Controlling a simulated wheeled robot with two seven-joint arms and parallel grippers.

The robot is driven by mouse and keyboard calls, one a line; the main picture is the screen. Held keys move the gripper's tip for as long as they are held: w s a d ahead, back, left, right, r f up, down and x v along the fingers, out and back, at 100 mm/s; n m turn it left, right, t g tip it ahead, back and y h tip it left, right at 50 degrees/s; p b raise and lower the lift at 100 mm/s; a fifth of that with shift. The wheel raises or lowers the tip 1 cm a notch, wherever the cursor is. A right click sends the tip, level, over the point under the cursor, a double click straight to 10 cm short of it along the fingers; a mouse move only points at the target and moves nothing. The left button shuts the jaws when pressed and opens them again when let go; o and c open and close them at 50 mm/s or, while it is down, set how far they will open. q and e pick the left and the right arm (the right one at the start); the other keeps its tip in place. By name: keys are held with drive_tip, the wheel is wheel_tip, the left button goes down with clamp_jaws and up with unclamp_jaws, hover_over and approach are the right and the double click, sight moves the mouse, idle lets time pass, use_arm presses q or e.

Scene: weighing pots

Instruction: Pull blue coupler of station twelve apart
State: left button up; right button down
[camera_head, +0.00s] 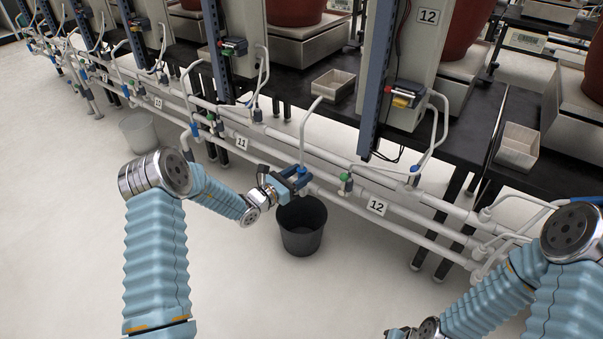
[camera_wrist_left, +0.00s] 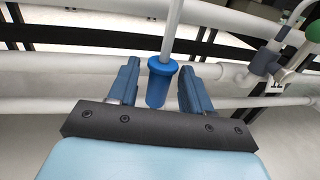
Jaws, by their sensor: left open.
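The blue coupler (camera_head: 303,170) sits at the lower end of a thin white tube by the pipe rails, between the 11 and 12 plates. In the left wrist view the coupler (camera_wrist_left: 160,82) is a blue cylinder with a wider collar, the tube rising from its top. My left gripper (camera_head: 295,180) is open around it. In the left wrist view the fingers (camera_wrist_left: 160,88) stand on either side of the coupler, with gaps visible. The coupler's lower end is close to my gripper's palm edge. My right arm's end is cut off at the bottom edge of the head view.
The station 12 plate (camera_head: 376,206) hangs on the rails, with the 11 plate (camera_head: 242,143) to its left. A green-topped fitting (camera_head: 346,182) is right of the coupler. A dark bucket (camera_head: 301,226) stands below my left gripper. The floor in front is clear.

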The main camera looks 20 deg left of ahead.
use_arm(q)
drive_tip(key=p+v, duration=0.1)
drive_tip(key=v, duration=1.1)
drive_tip(key=shift+s, duration=0.2)
drive_tip(key=s+d+f+m+g+h, duration=0.1)
drive_tip(key=s+d+f+m+g, duration=0.4)
drive_tip(key=s+d+g, duration=0.25)
drive_tip(key=s+d+f+m+g+h, duration=0.1)
drive_tip(key=s+d+f+m+g, duration=0.5)
drive_tip(key=s, duration=0.3)
drive_tip(key=s+f+m+g+y, duration=0.4)
drive_tip(key=s+f+m+y, duration=0.2)
drive_tip(key=s+m, duration=0.45)
wheel_tip(320, 180, up, 12)
drive_tip(key=d+m+t+y+p, duration=0.1)
drive_tip(key=m+t+p, duration=0.2)
drive_tip(key=p, duration=1)
drive_tip(key=m, duration=0.3)
drive_tip(key=shift+d+f, duration=0.2)
drive_tip(key=shift+d, duration=0.1)
